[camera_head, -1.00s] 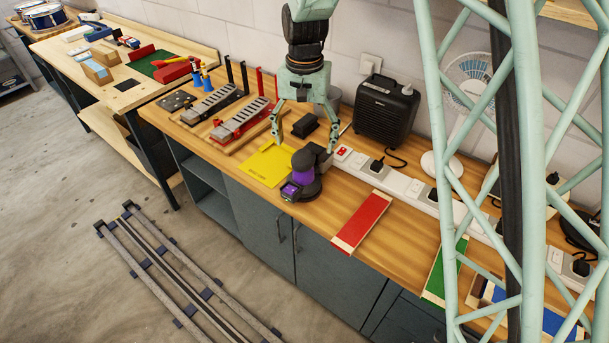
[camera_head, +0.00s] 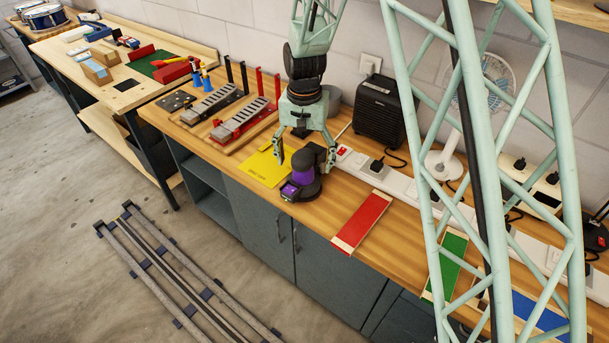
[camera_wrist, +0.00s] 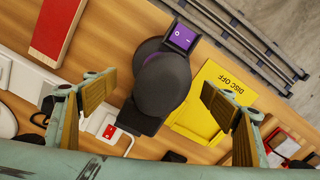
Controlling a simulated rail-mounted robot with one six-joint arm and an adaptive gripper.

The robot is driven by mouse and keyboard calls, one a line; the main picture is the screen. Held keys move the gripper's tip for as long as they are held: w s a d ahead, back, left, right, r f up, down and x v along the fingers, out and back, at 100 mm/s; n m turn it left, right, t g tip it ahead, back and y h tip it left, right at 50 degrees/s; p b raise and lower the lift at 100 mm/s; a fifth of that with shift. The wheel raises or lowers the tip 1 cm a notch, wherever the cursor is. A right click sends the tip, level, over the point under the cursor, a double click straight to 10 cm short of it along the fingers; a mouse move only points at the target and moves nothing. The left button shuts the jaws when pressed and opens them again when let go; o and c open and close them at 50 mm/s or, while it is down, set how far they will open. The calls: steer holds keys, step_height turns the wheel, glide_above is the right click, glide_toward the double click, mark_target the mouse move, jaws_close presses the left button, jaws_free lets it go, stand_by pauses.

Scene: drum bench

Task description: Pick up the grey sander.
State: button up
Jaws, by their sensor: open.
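The sander (camera_head: 302,182) stands on the wooden bench, near its front edge. It is dark grey with a purple band and a small purple panel at its front. In the wrist view the sander (camera_wrist: 163,82) shows from above, with a round dark top. My gripper (camera_head: 304,160) is open above and around the sander's top, one finger to each side in the picture. In the wrist view the gripper (camera_wrist: 155,98) has clear gaps between both fingers and the sander. I cannot tell whether the fingertips are down to the sander's height.
A yellow pad (camera_head: 262,168) marked "DISC OFF" lies left of the sander. A white power strip (camera_head: 385,183) runs behind and to the right. A red board (camera_head: 364,220) lies right, with free wood between. A black heater (camera_head: 378,112) stands behind.

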steer(key=shift+f, duration=0.1)
steer(key=shift+s+a+f, duration=0.1)
steer(key=shift+s+f, duration=0.05)
steer(key=shift+f, duration=2.35)
steer(key=c, duration=1)
steer(key=shift+c, duration=0.3)
steer(key=shift+r, duration=0.2)
steer(key=shift+r, duration=1.65)
steer(key=s+d+r+b, duration=0.1)
steer(key=s+d, duration=0.1)
steer(key=s, duration=1.3)
steer(key=shift+s+d+r, duration=0.2)
steer(key=shift+s+d, duration=0.05)
steer(key=shift+s, duration=0.1)
